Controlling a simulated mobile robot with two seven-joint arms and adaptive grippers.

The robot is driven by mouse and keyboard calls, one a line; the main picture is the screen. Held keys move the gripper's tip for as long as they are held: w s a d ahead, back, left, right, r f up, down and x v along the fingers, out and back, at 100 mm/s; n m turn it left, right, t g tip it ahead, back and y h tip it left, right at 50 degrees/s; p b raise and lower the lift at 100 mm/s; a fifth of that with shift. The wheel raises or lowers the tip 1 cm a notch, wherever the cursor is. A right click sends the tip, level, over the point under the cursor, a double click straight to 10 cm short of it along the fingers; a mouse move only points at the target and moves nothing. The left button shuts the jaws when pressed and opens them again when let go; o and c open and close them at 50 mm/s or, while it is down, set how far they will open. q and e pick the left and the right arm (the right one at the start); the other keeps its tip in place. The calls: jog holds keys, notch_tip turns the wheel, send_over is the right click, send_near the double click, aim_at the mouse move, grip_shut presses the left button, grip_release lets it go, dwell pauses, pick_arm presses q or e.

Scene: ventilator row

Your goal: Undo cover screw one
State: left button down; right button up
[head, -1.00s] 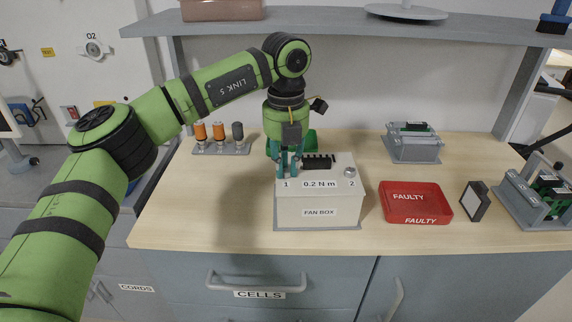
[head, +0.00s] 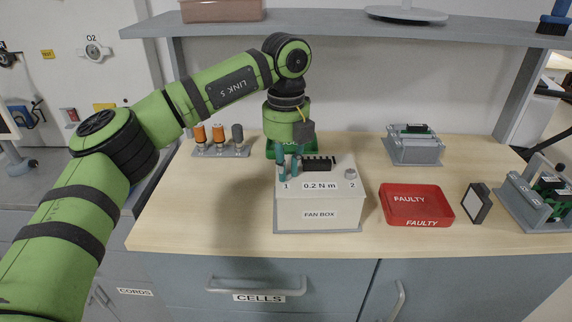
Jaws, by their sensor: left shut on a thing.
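The white fan box (head: 300,212) stands on the bench, its lid marked "1", "0.2 N m" and "2". My left gripper (head: 289,173) points down at the box lid's left end, just behind the "1" mark. My right gripper is not in view.
A red FAULTY tray (head: 416,211) and a dark framed block (head: 476,203) stand right of the box. Grey fixtures (head: 414,150) stand behind. Orange-topped cells (head: 218,136) stand back left. The bench's left front is clear.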

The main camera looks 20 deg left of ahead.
pick_arm(q)
jog(key=shift+f, duration=0.15)
jog(key=c, duration=1.2)
grip_release()
jog(key=shift+o, duration=0.2)
notch_tip(320, 180, up, 12)
